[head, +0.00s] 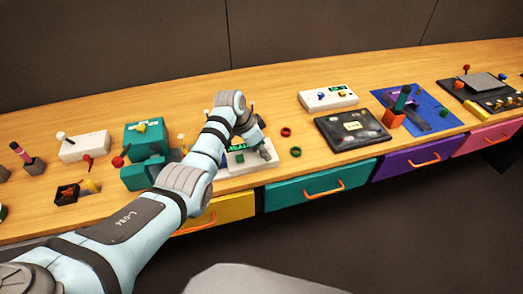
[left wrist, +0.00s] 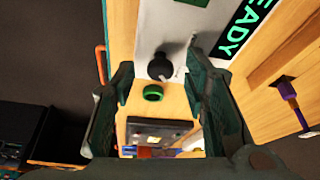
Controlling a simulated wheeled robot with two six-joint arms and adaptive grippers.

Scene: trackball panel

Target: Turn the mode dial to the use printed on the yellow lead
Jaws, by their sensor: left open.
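In the left wrist view a round black dial (left wrist: 160,66) with a pale pointer mark sits on a white panel (left wrist: 155,22). A display (left wrist: 255,25) beside it reads "READY" in green. My left gripper (left wrist: 160,76) is open, its two fingers on either side of the dial in this view; I cannot tell whether they touch it. In the head view my left gripper (head: 262,152) is over the white panel (head: 232,168) and hides part of it, including the dial. I cannot make out a yellow lead or its print. My right gripper is not in view.
A green ring (head: 295,152) and a red ring (head: 286,132) lie right of the panel. A black tray (head: 335,142) and a white box (head: 328,98) stand further right. A teal device (head: 147,140) is close on the left. Drawers (head: 320,188) line the front edge.

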